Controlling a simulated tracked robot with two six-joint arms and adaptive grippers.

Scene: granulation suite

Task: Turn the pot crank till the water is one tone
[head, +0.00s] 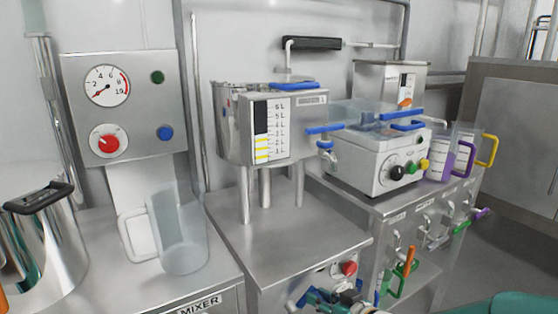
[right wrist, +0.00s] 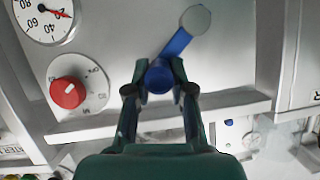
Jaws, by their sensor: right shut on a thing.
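A steel pot (head: 232,122) stands on legs on the middle cabinet, with a level scale (head: 271,130) on its front. A black crank handle (head: 312,43) on a bent steel rod rises above it. The water inside the pot is hidden from this angle. My right gripper (head: 330,299) is low at the cabinet front, partly cut off by the lower edge. In the right wrist view its fingers (right wrist: 158,82) are shut on the blue grip of a blue lever (right wrist: 178,43), which joins a grey round hub (right wrist: 196,20). My left gripper is not in view.
Beside the lever are a red knob (right wrist: 68,92) and a dial (right wrist: 45,15). A clear jug (head: 180,235) stands left of the pot, below a gauge panel (head: 128,100). A white box (head: 375,160) stands right. Bare steel top (head: 290,225) lies before the pot.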

